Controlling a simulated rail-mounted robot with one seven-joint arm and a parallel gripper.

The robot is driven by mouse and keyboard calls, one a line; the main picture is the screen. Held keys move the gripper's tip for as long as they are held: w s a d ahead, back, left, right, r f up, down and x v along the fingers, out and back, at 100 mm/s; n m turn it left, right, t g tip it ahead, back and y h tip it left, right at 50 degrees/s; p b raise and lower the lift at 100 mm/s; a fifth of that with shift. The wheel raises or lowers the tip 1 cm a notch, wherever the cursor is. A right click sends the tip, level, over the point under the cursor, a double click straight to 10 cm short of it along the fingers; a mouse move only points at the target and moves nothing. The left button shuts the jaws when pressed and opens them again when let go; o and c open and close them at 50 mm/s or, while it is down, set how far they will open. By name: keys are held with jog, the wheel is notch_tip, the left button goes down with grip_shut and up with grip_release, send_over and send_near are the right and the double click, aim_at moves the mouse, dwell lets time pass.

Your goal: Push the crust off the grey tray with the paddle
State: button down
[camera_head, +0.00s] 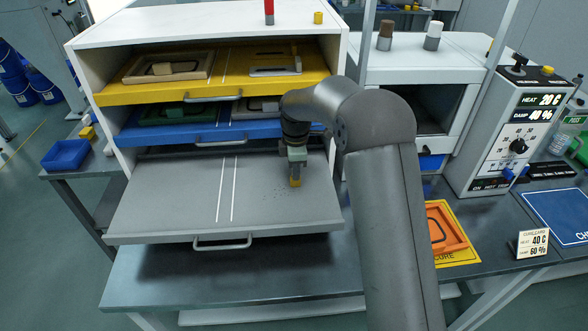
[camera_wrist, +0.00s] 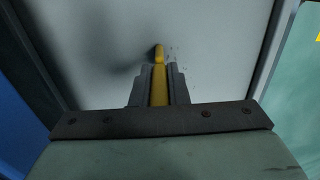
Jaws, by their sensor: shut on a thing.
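The grey tray (camera_head: 160,200) is pulled out at the bottom of the cabinet, with two white lines across its middle. The crust (camera_head: 277,188) shows as small dark specks on the tray's right half, just left of the paddle. A few specks also show near the paddle tip in the wrist view (camera_wrist: 173,52). My gripper (camera_head: 297,160) points down over the tray's right half. It is shut on the yellow paddle (camera_wrist: 159,85), whose lower end (camera_head: 295,183) is at or close to the tray surface; I cannot tell whether it touches.
Yellow (camera_head: 120,93) and blue (camera_head: 135,132) trays above are partly out, close to my arm. An orange frame (camera_head: 447,232) lies on the bench at right. A blue bin (camera_head: 66,155) stands at left. The tray's left half is clear.

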jog(key=shift+d, duration=0.4)
jog(key=shift+w+d+r+p, duration=0.15)
jog(key=shift+r+p, duration=0.15)
jog(key=shift+r, duration=0.3)
jog(key=shift+d+r+p, duration=0.15)
jog(key=shift+r+p, duration=0.15)
jog(key=shift+r, duration=0.3)
jog(key=shift+a+r+p, duration=0.2)
jog(key=shift+r+p, duration=0.25)
jog(key=shift+r, duration=0.2)
notch_tip(320, 180, up, 4)
jog(key=p, duration=0.2)
jog(key=shift+r+p, duration=0.2)
jog(key=shift+p, duration=0.2)
jog(key=shift+d+f, duration=0.1)
jog(key=shift+d, duration=0.05)
